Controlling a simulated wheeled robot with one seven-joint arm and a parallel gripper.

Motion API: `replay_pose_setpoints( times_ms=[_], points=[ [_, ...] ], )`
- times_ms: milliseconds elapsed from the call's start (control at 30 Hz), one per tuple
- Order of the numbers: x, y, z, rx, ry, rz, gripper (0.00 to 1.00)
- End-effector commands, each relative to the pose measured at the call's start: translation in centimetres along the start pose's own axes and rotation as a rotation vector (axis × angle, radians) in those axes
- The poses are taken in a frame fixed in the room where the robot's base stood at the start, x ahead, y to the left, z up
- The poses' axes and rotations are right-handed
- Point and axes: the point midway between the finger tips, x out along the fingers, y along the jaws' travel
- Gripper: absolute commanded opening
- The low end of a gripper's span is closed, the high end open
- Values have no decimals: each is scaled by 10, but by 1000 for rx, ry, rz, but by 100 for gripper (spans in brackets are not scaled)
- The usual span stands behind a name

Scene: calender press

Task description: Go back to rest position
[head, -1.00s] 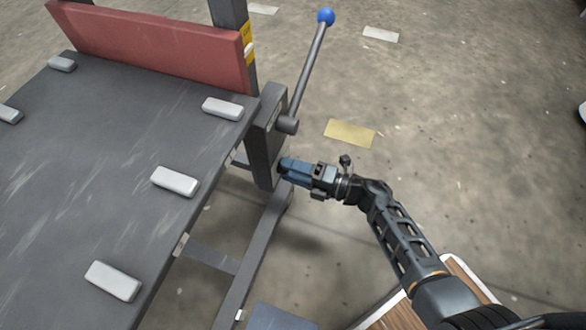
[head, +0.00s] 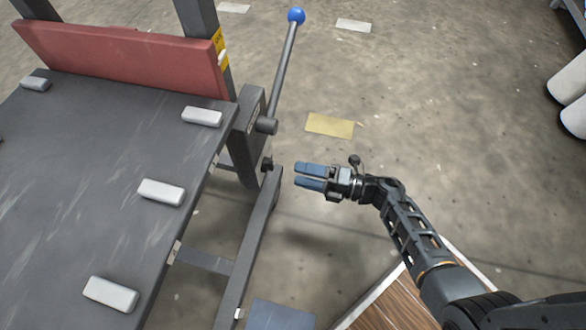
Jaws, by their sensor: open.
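My gripper (head: 309,176) is open and empty, with its two blue fingers pointing left. It hangs in free air over the floor, right of the press frame. The calender press has a dark table (head: 85,165) at the left. Its lever (head: 283,68) has a blue ball knob (head: 296,16) and leans up and to the right from a pivot (head: 266,125). A small black knob (head: 267,164) on the frame post sits just left of my fingertips, apart from them.
Several light blocks, one near the table's right edge (head: 162,192), lie on the press table. A red board (head: 120,58) stands behind it. A wooden-topped surface (head: 405,302) is at the bottom. White rolls (head: 570,95) stand at the far right. Concrete floor (head: 440,110) between is open.

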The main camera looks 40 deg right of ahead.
Motion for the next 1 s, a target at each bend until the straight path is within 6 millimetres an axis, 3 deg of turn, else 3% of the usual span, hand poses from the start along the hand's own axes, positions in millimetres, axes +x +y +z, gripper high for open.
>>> replay_pose_setpoints(
  times_ms=[667, 833, 1000],
  points=[
    [-5, 0, -2, 4, -5, 2, 68],
    [-19, 10, -21, 63, -70, 21, 68],
    [-49, 43, -53, 209, -198, 79, 68]
  ],
)
